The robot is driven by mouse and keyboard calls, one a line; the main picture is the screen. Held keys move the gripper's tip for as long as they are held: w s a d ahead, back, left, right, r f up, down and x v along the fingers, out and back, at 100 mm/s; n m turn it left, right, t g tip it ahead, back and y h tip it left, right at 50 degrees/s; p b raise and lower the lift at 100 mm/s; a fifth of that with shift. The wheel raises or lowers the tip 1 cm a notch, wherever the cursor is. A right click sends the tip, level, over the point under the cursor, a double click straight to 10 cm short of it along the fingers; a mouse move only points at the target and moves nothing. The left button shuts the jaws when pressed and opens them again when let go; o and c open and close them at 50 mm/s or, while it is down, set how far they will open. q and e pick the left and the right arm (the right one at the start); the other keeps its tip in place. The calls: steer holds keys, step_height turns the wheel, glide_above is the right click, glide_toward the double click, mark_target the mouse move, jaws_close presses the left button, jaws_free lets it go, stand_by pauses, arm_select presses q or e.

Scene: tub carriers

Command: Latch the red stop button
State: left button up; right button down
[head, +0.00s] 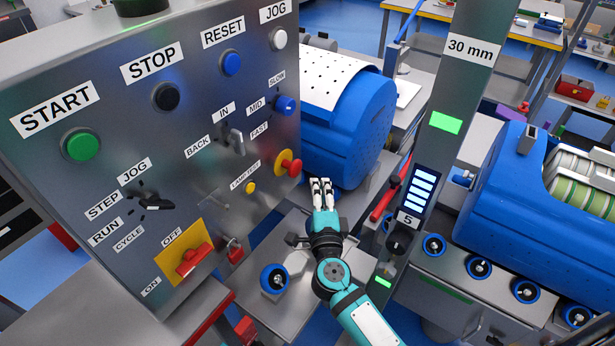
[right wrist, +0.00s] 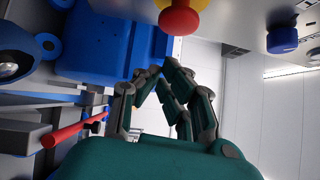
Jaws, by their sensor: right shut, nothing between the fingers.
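The red stop button (head: 291,166) is a mushroom head on a yellow surround (head: 281,160), near the right edge of the grey control panel (head: 205,130). It also shows at the top of the right wrist view (right wrist: 180,18), beyond the fingertips. My right gripper (head: 322,183) is shut and empty. Its fingertips are to the right of the button and slightly below it in the head view, apart from it. The fingers also show in the right wrist view (right wrist: 163,75). I cannot tell from here whether the button is pressed in. My left gripper is not in view.
The panel also has a green START button (head: 81,145), a black STOP button (head: 166,97), a blue RESET button (head: 231,62) and a red OFF/ON switch (head: 194,260). A blue tub (head: 350,125) stands behind my gripper. A grey post (head: 437,130) rises to the right.

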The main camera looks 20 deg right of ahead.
mark_target(291, 166)
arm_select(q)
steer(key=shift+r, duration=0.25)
arm_select(e)
steer(key=shift+w+a+r, duration=0.15)
steer(key=shift+w+a, duration=0.95)
steer(key=shift+w, duration=0.25)
